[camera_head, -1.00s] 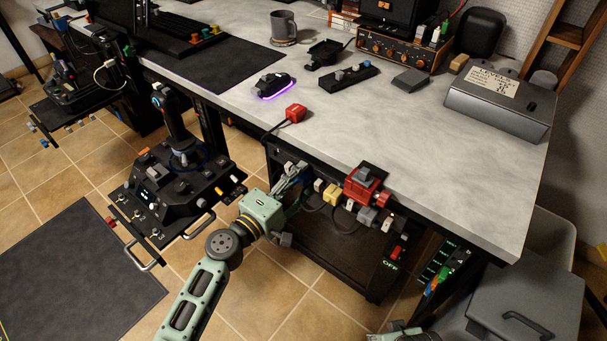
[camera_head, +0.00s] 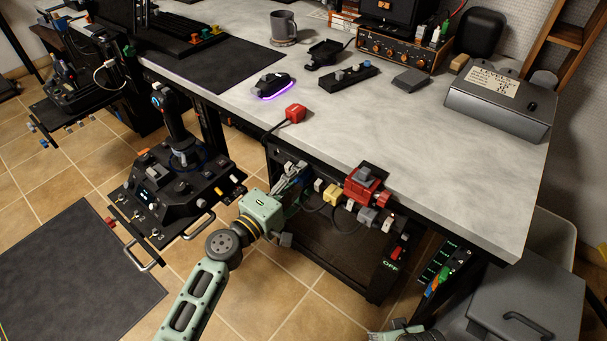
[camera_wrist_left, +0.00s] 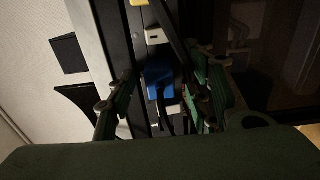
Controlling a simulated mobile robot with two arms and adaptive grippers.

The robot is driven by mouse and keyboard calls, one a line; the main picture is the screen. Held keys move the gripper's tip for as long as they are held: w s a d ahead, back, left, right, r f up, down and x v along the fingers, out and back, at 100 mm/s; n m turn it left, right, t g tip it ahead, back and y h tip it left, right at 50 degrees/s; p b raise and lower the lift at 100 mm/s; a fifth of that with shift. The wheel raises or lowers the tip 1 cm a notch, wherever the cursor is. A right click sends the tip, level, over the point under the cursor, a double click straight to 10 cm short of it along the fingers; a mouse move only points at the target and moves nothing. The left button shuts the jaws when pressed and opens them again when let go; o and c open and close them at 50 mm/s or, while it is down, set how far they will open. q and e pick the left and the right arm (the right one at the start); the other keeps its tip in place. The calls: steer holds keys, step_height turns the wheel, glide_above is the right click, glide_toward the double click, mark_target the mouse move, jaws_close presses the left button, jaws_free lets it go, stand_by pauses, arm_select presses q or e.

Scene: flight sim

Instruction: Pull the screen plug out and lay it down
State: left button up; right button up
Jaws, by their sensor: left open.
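A blue plug (camera_wrist_left: 158,80) with a dark cable sits in a row of sockets along the desk's front edge. In the left wrist view it lies between the fingers of my left gripper (camera_wrist_left: 160,105), which is open around it. In the head view the left gripper (camera_head: 292,178) is at the left end of that row and mostly covers the blue plug. A yellow plug (camera_head: 333,193) and a grey plug (camera_head: 367,215) sit further right. No readable label tells which one is the screen plug. Only a bit of my right gripper (camera_head: 402,331) shows at the bottom edge.
A red switch box (camera_head: 362,184) stands at the desk's front edge. The joystick console (camera_head: 180,190) is left of my left arm. The desktop's middle is clear.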

mark_target(297, 181)
arm_select(q)
jaws_close()
arm_select(e)
steer(key=shift+s+f, duration=0.25)
steer(key=shift+f, duration=0.05)
arm_select(q)
steer(key=shift+a, duration=0.1)
arm_select(e)
steer(key=shift+w, duration=0.1)
arm_select(q)
steer(key=shift+s+a, duration=0.25)
steer(key=shift+s, duration=0.1)
steer(key=shift+v, duration=0.85)
steer(key=shift+s+a, duration=0.25)
steer(key=shift+s, duration=0.15)
steer(key=shift+b+v, duration=0.4)
steer(key=shift+v, duration=0.75)
arm_select(e)
steer(key=shift+r, duration=1.3)
arm_select(q)
steer(key=shift+s, duration=0.1)
